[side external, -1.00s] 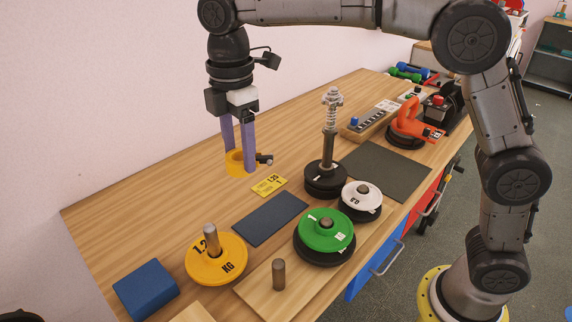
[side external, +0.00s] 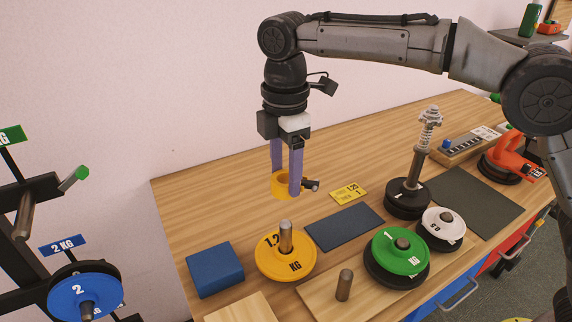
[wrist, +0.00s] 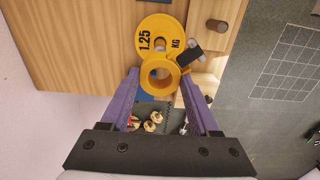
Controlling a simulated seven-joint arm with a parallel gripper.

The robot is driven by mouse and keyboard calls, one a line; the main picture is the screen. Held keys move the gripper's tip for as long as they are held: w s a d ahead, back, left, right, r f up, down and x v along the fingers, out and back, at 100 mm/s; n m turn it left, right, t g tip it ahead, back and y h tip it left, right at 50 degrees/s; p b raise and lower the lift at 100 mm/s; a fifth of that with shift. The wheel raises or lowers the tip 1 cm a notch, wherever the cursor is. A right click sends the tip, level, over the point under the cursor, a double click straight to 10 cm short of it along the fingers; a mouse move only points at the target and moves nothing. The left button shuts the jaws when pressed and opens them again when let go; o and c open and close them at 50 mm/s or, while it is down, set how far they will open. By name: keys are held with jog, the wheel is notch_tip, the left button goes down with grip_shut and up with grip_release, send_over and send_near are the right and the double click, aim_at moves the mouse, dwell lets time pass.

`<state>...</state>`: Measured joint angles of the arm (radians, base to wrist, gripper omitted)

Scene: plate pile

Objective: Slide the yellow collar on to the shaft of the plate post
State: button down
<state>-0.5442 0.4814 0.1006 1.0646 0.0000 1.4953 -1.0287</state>
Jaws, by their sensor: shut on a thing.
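The yellow collar (side external: 280,188), a ring with a black lever at its side, hangs between the purple fingers of my gripper (side external: 286,184), which is shut on it. In the wrist view the collar (wrist: 160,92) also sits between the fingertips of my gripper (wrist: 161,75). The plate post (side external: 286,236) is a grey upright shaft through a yellow 1.25 KG plate (side external: 268,262). The collar is above the post's top and apart from it. In the wrist view the plate (wrist: 145,42) lies just beyond the collar, which partly covers it.
A blue block (side external: 215,268) is left of the plate, and a dark blue mat (side external: 345,227) is right. A green plate (side external: 398,250), a short bare post (side external: 344,284), a white plate (side external: 442,226) and a tall spring post (side external: 416,165) stand further right. A weight rack (side external: 40,235) is at far left.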

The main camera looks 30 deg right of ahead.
send_near(286, 236)
jog(key=shift+w+d+f, duration=0.3)
jog(key=shift+w+f, duration=0.15)
jog(key=shift+w, duration=0.15)
dwell(0.8)
jog(key=shift+f, duration=2)
jog(key=shift+f, duration=0.1)
jog(key=shift+f, duration=1.85)
jog(key=shift+f, duration=0.2)
jog(key=shift+f, duration=1.05)
